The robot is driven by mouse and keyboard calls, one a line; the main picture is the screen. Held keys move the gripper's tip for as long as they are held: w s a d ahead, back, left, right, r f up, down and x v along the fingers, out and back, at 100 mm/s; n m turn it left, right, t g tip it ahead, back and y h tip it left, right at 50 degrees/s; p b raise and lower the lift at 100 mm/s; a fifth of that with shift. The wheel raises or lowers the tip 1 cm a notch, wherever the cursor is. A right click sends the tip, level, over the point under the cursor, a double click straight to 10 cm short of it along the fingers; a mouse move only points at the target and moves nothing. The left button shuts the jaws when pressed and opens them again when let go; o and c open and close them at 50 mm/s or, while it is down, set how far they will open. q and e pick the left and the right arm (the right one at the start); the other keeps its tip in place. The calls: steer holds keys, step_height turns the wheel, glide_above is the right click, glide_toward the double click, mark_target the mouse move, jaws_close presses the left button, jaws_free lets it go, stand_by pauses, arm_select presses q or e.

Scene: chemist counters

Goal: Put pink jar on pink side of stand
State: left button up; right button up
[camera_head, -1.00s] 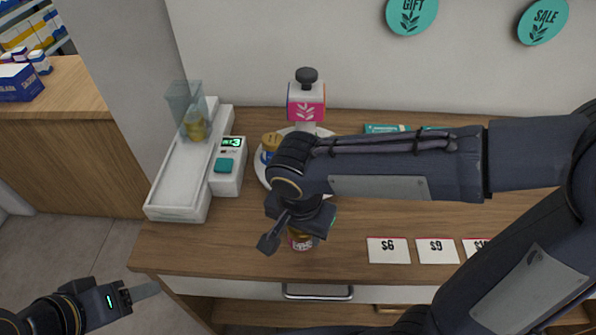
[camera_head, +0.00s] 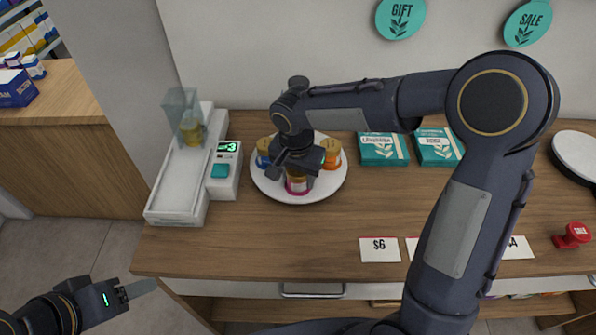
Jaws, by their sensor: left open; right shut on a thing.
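My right gripper (camera_head: 297,168) is shut on the pink jar (camera_head: 298,184), an amber jar with a pink band at its bottom. The jar is upright over the front part of the stand's round white plate (camera_head: 325,189). I cannot tell whether its base touches the plate. A blue jar (camera_head: 263,152) is on the plate's left and an orange jar (camera_head: 331,152) on its right. My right arm hides the stand's post and coloured sign. My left gripper (camera_head: 140,289) is open and empty at the lower left, off the counter.
A white scale-like device (camera_head: 178,195) with a clear container (camera_head: 184,112) stands left of the plate. Teal boxes (camera_head: 384,148) lie right of it. Price cards (camera_head: 379,249) line the front edge, and a red stamp (camera_head: 572,236) is at the right. The front-left counter is clear.

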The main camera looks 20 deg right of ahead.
mark_target(296, 174)
steer(key=shift+f, duration=0.15)
steer(key=o, duration=1.1)
steer(key=r, duration=0.8)
steer(key=s+r, duration=0.1)
steer(key=r, duration=0.3)
steer(key=shift+s+a+r, duration=0.1)
steer(key=shift+a+r, duration=0.05)
steer(key=shift+a, duration=0.2)
steer(key=s+d+n+t+y, duration=0.1)
steer(key=s+d+n+y, duration=0.15)
steer(key=s+d, duration=0.6)
steer(key=s+f+n+t, duration=0.1)
steer(key=s, duration=0.3)
steer(key=s+f+n+t+y, duration=0.1)
steer(key=s+f, duration=0.1)
steer(key=s, duration=0.2)
steer(key=s+f+n+t+y, duration=0.1)
steer(key=s, duration=0.3)
steer(key=shift+s+a+f+n+t, duration=0.15)
steer(key=shift+s+f+n+t, duration=0.1)
steer(key=shift+n+t, duration=0.1)
